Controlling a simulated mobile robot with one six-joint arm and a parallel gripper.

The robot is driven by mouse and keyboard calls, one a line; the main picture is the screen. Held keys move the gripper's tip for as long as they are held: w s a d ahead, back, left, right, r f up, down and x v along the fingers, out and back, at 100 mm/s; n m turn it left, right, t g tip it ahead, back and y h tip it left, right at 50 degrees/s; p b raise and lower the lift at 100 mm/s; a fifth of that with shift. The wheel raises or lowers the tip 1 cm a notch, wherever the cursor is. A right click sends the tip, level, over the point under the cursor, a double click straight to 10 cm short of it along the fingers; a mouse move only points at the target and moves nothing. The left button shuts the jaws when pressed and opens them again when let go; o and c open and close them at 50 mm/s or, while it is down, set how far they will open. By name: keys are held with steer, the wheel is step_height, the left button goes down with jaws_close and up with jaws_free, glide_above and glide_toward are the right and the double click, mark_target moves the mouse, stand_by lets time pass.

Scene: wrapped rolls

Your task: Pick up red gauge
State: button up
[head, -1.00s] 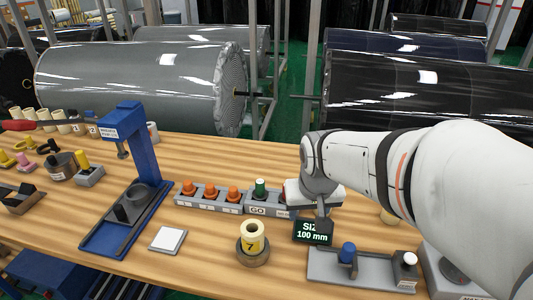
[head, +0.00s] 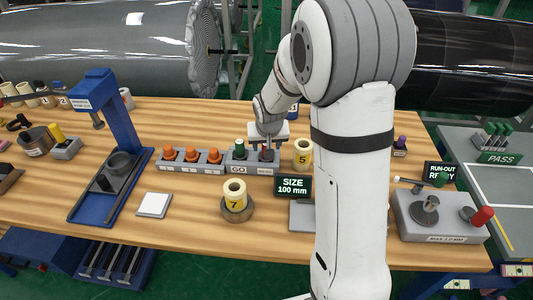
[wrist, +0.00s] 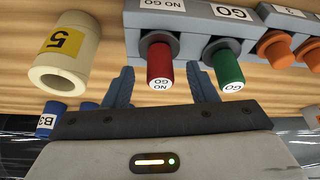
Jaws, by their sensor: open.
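The red gauge (wrist: 159,62) is a small upright cylinder with a NO GO label on its end. It stands in a grey holder (wrist: 185,20) beside the green GO gauge (wrist: 227,66). In the wrist view my gripper (wrist: 161,86) is open, with one blue-grey finger on each side of the red gauge; the right finger reaches into the gap between the red and green gauges. I cannot tell whether either finger touches. In the head view my gripper (head: 268,142) is over the right end of the holder and mostly hides the red gauge.
A cream roll marked 5 (wrist: 68,50) stands close beside the holder. Orange-topped pegs (head: 191,154) stand in a block on the other side. The SIZE display (head: 293,186) and a roll marked 7 (head: 235,195) are in front. A blue stand (head: 122,130) is at left.

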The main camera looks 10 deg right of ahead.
steer(key=shift+x, duration=1.45)
steer(key=c, duration=0.8)
